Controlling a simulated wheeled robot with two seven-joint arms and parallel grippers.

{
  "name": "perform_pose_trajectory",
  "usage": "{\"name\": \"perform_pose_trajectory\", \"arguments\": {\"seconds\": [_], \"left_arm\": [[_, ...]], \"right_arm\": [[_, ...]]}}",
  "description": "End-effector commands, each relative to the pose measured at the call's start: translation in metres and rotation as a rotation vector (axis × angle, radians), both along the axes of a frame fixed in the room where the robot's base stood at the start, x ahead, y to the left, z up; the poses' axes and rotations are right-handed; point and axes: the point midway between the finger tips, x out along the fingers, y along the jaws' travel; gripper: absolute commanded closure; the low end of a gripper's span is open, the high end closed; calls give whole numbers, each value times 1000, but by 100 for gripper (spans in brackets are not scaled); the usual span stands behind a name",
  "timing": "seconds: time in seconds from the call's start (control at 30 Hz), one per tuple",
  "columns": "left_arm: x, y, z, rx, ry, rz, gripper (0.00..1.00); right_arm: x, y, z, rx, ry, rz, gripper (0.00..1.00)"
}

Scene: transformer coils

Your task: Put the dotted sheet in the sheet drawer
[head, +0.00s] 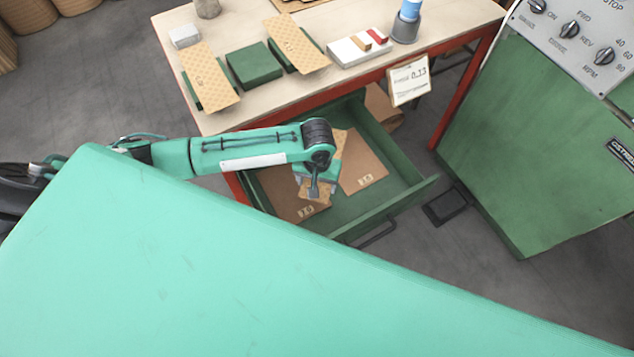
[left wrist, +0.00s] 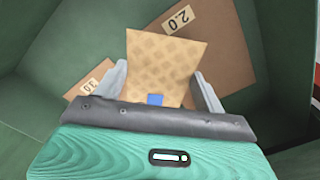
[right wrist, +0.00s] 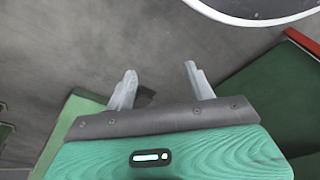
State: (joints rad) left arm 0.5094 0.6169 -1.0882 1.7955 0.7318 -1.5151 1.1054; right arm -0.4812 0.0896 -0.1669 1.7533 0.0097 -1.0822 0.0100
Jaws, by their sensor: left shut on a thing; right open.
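My left gripper (head: 316,190) is over the open green sheet drawer (head: 408,205) and is shut on a tan dotted sheet (left wrist: 165,52). In the left wrist view the sheet sits between the two fingers (left wrist: 160,88), with a small blue patch at its near edge. My right gripper (right wrist: 160,80) is open and empty above grey floor.
The table (head: 260,105) above the drawer bears two more dotted sheets (head: 208,75) (head: 298,43), green blocks (head: 255,66), a white block (head: 350,53) and a grey cup (head: 405,28). A card (head: 408,80) hangs at its front edge. A green machine (head: 540,140) stands at right.

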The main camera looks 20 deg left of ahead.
Motion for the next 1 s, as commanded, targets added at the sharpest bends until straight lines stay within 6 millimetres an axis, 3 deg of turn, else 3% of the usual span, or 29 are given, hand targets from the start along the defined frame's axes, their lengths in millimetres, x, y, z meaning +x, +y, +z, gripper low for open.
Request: {"name": "perform_pose_trajectory", "arguments": {"seconds": [0.07, 0.4, 0.67, 1.0], "left_arm": [[0, 0, -9, 1, 0, 0, 53], [0, 0, -11, 0, 0, 0, 53], [0, 0, -16, 0, 1, 0, 53], [0, 0, -21, 0, -1, 0, 53]], "right_arm": [[1, 1, 4, 2, -4, -1, 46], [2, 0, 7, 2, -6, -1, 46], [-5, -1, -6, -2, 9, -1, 46], [1, -2, -14, -4, -2, 1, 46]]}}
